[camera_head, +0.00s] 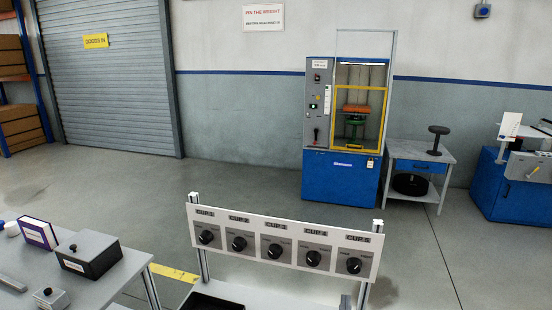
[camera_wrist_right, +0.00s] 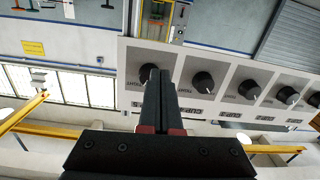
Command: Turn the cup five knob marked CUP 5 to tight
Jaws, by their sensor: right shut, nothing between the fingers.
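A white panel (camera_head: 222,222) on two posts carries a row of black knobs on grey plates. The CUP 5 knob (camera_head: 354,265) is at the right end; its dial marks are too small to read. The wrist view shows the panel upside down. There the CUP 5 knob (camera_wrist_right: 146,72) is at the left end, partly hidden behind the fingers of my right gripper (camera_wrist_right: 161,80). These fingers are shut and empty, and point toward the panel; I cannot tell whether they touch the knob. I cannot make out the right gripper clearly in the head view. My left gripper is not in view.
The CUP 4 knob (camera_head: 312,258) is beside CUP 5, with more knobs to its left. A table (camera_head: 100,285) with a black box (camera_head: 90,255) stands at the left. A blue test machine (camera_head: 340,180) stands behind; floor between is clear.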

